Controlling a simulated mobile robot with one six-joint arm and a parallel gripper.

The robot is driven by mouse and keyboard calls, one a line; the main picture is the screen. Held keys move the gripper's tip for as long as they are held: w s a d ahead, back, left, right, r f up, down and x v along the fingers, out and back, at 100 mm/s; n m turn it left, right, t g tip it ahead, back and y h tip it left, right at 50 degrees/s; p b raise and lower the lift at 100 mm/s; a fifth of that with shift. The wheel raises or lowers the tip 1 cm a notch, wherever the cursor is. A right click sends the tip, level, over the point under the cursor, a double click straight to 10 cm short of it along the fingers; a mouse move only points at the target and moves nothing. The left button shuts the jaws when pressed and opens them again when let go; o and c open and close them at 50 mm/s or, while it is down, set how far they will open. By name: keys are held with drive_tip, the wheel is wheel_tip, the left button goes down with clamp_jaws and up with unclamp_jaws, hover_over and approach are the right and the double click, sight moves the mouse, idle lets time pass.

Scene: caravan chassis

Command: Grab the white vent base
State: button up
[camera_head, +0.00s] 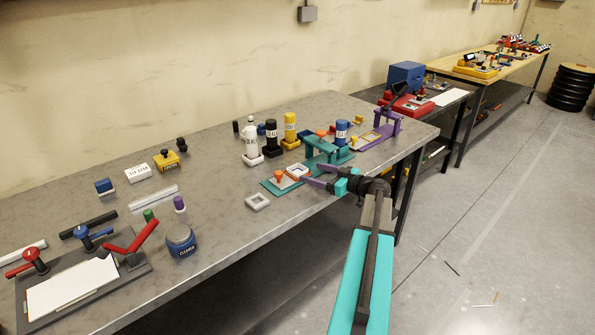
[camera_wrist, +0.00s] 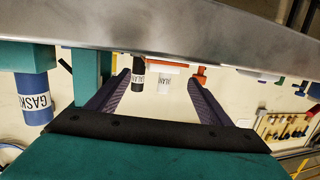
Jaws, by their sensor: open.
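A white square frame, which I take as the vent base (camera_head: 257,202), lies flat on the grey bench near its front edge in the head view. A second white frame with orange edging (camera_head: 297,171) sits on a teal fixture (camera_head: 283,186) by an orange knob. My gripper (camera_head: 313,174), with purple fingers, is open and empty at that fixture, close to the second frame. In the wrist view, my gripper (camera_wrist: 160,78) has its fingers spread. A white slab with an orange strip (camera_wrist: 168,64) shows between and beyond the fingertips, apart from them.
A teal bridge stand (camera_head: 328,150) with a blue labelled cylinder (camera_head: 341,132) stands just behind my gripper. White, black and yellow (camera_head: 290,128) bottles stand behind. The bench between the jar and loose frame is clear.

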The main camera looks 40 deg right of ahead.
sight(292, 166)
drive_tip(key=shift+w, duration=0.3)
drive_tip(key=shift+w, duration=0.1)
drive_tip(key=shift+w+a+p, duration=0.15)
drive_tip(key=shift+w+p, duration=0.35)
drive_tip(key=shift+p+x, duration=0.9)
drive_tip(key=shift+x, duration=1.1)
drive_tip(key=shift+a, duration=0.1)
drive_tip(key=c, duration=1.1)
drive_tip(key=shift+r, duration=0.2)
drive_tip(key=shift+c, duration=0.2)
